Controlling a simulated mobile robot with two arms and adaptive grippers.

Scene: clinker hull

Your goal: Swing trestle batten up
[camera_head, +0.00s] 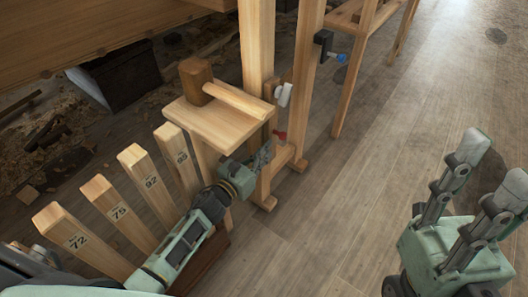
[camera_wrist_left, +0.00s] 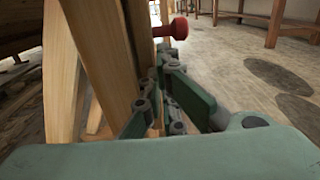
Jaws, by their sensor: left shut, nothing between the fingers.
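The wooden trestle has tall uprights (camera_head: 257,45) and a low foot. A red knob (camera_head: 281,135) sits low on it and a white knob (camera_head: 284,95) sits higher. I cannot tell for sure which piece is the batten. My left gripper (camera_head: 264,158) is shut and empty beside the trestle's lower part, just below the red knob. In the left wrist view the red knob (camera_wrist_left: 178,28) stands just beyond the finger ends, beside a wooden upright (camera_wrist_left: 98,55); contact is unclear. My right gripper (camera_head: 495,165) is open and empty at the right, over the floor.
A small wooden stand (camera_head: 215,123) with a mallet on top is left of the trestle. Several numbered boards (camera_head: 105,205) stand upright near my left arm. A black clamp with a blue knob (camera_head: 341,57) is on another upright. The floor (camera_head: 400,110) to the right is clear.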

